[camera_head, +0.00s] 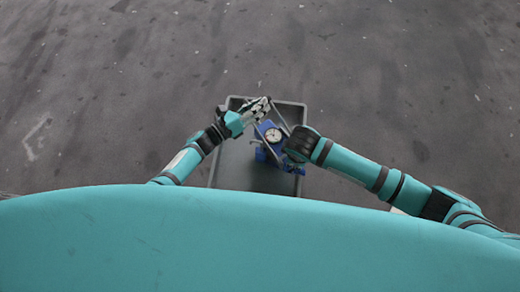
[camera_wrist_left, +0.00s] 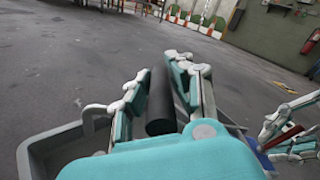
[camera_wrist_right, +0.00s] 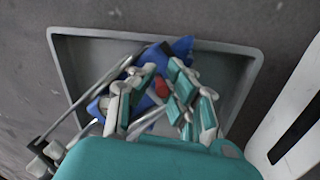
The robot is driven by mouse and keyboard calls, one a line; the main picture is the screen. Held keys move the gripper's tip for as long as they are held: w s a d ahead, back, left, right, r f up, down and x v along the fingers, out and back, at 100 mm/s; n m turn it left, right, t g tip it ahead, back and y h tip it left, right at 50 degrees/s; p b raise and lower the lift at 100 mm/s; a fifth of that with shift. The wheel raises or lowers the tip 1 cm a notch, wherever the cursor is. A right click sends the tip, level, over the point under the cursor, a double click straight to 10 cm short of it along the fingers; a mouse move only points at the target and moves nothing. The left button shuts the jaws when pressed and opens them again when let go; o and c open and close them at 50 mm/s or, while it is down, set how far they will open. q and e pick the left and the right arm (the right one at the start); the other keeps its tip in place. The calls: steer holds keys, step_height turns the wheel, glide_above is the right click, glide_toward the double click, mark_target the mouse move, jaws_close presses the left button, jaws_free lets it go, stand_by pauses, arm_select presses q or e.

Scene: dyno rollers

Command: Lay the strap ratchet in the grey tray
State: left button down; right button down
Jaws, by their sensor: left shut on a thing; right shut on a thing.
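The grey tray (camera_head: 228,176) lies below my two grippers in the head view. A blue device with a round white dial (camera_head: 273,134) and grey bars is over the tray; whether it rests inside is unclear. My left gripper (camera_head: 262,105) is at the tray's far edge. In the left wrist view it is shut on a black cylinder (camera_wrist_left: 160,105). My right gripper (camera_wrist_right: 158,100) is over the tray, shut on a small red part (camera_wrist_right: 162,87), with the blue device (camera_wrist_right: 180,48) close behind. I cannot tell which piece is the strap ratchet.
Bare dark floor surrounds the tray. Red-and-white barriers (camera_wrist_left: 200,22) stand far off by a wall in the left wrist view. A white panel with a dark slot (camera_wrist_right: 295,125) is at the right of the right wrist view.

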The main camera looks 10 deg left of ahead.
arm_select(q)
steer(key=c, duration=1.2)
jaws_free()
arm_select(e)
steer(key=c, duration=1.4)
jaws_free()
steer(key=shift+f, duration=0.1)
steer(key=shift+r, duration=0.25)
arm_select(q)
steer(key=v, duration=1.2)
arm_select(e)
steer(key=v, duration=1.1)
steer(key=shift+r, duration=0.35)
